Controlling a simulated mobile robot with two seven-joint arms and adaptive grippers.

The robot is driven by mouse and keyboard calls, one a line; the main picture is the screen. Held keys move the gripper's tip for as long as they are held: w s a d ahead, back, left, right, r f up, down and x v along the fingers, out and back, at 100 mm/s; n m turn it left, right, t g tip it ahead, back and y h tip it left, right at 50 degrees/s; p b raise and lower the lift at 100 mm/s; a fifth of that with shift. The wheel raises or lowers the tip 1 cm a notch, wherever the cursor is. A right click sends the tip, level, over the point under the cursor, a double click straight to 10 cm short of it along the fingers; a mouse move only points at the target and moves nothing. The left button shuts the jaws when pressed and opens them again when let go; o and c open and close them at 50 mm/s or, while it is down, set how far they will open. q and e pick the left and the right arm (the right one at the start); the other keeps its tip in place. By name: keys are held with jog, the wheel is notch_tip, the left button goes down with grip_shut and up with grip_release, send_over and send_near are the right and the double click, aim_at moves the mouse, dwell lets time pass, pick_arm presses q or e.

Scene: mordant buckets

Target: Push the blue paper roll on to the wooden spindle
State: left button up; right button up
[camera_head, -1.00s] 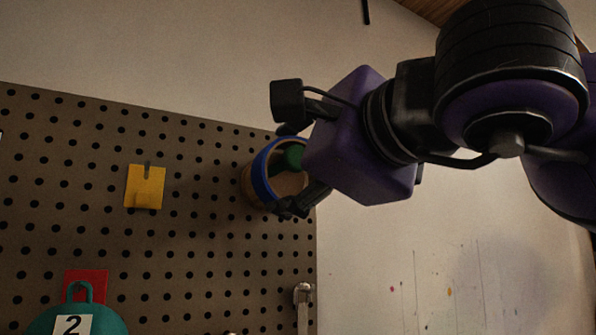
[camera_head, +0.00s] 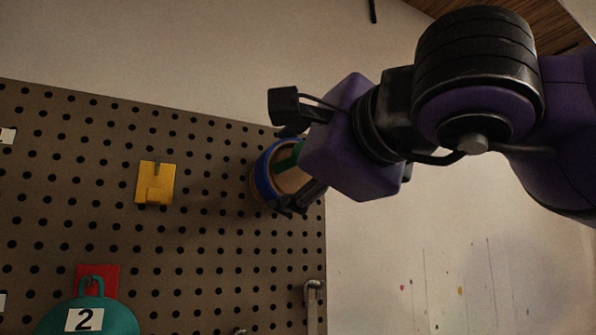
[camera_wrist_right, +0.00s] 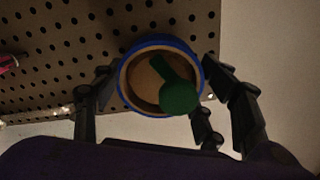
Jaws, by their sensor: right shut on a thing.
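The blue paper roll (camera_head: 264,178) is at the right part of the pegboard, its open end facing outward. It also shows in the right wrist view as a blue ring with a tan inner rim (camera_wrist_right: 160,41). A green rod with a rounded end, seemingly the spindle (camera_head: 288,159), shows inside the opening and reaches out towards the wrist camera (camera_wrist_right: 179,95). Its wood is not visible. My right gripper (camera_head: 286,171) is shut on the roll, with fingers on opposite sides of it. The roll's back edge and its contact with the board are partly hidden. My left gripper is out of view.
The pegboard (camera_head: 215,265) carries a yellow holder (camera_head: 155,184), a red plate (camera_head: 108,278) with a teal object marked 2 (camera_head: 118,318), and a metal fitting (camera_head: 312,300) below the roll. Bare wall (camera_head: 380,270) lies to the right.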

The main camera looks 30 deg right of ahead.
jog(key=shift+w+d+b, duration=0.1)
jog(key=shift+w+b, duration=0.3)
jog(key=shift+w, duration=0.75)
jog(key=o, duration=1.3)
jog(key=s, duration=1.2)
jog(key=shift+a, duration=0.35)
